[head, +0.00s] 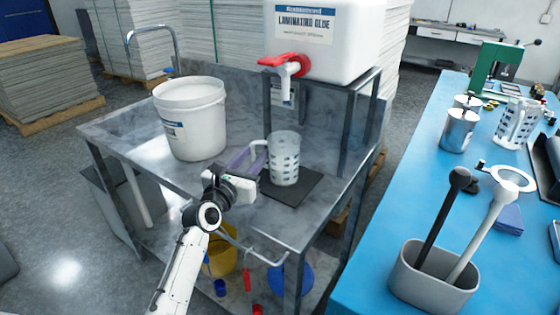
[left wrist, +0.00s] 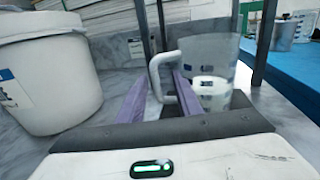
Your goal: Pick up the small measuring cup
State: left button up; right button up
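A clear measuring cup (head: 285,160) with dark marks and a whitish handle stands upright on a dark mat (head: 302,190) on the steel table, below the red tap. It also shows in the left wrist view (left wrist: 210,80), handle toward my gripper. My left gripper (head: 246,158) is low over the table, left of the cup. In the left wrist view its two purple fingers (left wrist: 160,100) are apart, with the handle between or just beyond their tips; contact cannot be told. A second marked measuring cup (head: 517,122) stands on the blue table. My right gripper is not in view.
A white bucket (head: 190,120) stands left of the cup. A steel stand (head: 345,130) holds the glue tank (head: 335,35) with its red tap (head: 287,64) above. The blue table (head: 375,235) at right holds a grey holder (head: 432,278) and a metal can (head: 457,130).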

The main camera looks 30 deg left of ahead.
pick_arm(q)
jog(key=w, duration=0.2)
jog(key=w+a, duration=0.1)
jog(key=w, duration=0.2)
jog(key=shift+a+r, duration=0.1)
jog(key=shift+a, duration=0.05)
grip_shut()
jog(key=shift+r, duration=0.1)
